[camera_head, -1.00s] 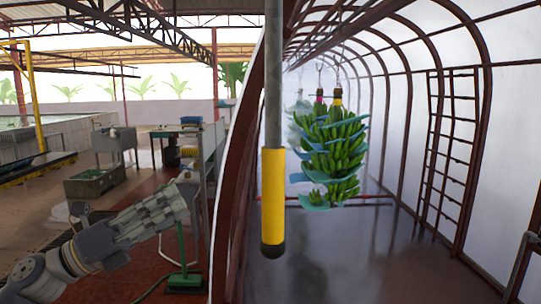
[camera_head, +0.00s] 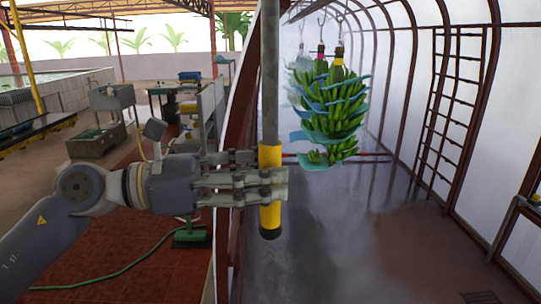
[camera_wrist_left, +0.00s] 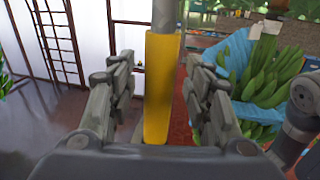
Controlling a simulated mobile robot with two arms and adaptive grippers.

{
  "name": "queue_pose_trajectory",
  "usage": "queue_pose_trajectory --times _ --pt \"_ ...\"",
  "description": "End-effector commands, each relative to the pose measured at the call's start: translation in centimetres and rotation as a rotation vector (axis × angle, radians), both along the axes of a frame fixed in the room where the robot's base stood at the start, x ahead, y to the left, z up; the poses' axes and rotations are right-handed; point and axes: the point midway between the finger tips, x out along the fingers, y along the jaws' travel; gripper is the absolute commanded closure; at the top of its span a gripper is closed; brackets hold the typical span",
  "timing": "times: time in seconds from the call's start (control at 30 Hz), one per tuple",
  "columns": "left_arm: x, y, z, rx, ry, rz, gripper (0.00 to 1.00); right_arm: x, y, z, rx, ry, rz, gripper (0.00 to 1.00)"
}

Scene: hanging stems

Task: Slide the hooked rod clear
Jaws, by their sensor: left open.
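The rod is a grey vertical pole (camera_head: 270,75) with a yellow sleeve (camera_head: 270,218) and a dark tip at its lower end. It hangs in the middle of the head view; its top and any hook are out of frame. My left gripper (camera_head: 262,178) is at the yellow sleeve, its fingers reaching across it from the left. In the left wrist view the yellow sleeve (camera_wrist_left: 160,90) stands between the two open fingers (camera_wrist_left: 158,85), with a gap visible on each side. My right gripper is not in view.
Banana bunches (camera_head: 333,105) with blue sheets hang behind and right of the rod. A brown ladder (camera_head: 455,105) stands along the white tunnel wall. The tunnel floor (camera_head: 350,245) is open.

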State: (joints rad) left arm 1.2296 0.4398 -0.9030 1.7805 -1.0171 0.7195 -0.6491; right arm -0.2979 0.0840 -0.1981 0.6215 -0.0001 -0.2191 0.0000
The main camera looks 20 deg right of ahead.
Motion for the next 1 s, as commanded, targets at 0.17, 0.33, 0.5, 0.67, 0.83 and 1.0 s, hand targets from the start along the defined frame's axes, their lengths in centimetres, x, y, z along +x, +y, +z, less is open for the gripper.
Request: queue_pose_trajectory --times 0.17,0.33,0.5,0.67,0.83,1.0 --pt "-0.1 -1.2 0.0 0.000 0.000 0.001 0.54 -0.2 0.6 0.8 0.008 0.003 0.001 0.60" --pt "-0.1 -1.4 -0.1 0.000 0.000 0.002 0.54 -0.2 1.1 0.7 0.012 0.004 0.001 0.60" --pt "-0.1 -1.3 -0.1 -0.001 0.000 0.001 0.67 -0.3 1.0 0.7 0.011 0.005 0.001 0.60" --pt "-0.1 -1.3 -0.1 -0.001 0.000 0.001 1.00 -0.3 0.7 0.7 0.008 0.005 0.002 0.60" --pt "0.0 -1.1 -0.2 -0.001 0.000 0.002 1.00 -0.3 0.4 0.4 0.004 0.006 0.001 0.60" --pt "0.9 1.1 -0.7 -0.001 0.000 0.008 1.00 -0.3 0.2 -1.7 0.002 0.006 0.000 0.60"
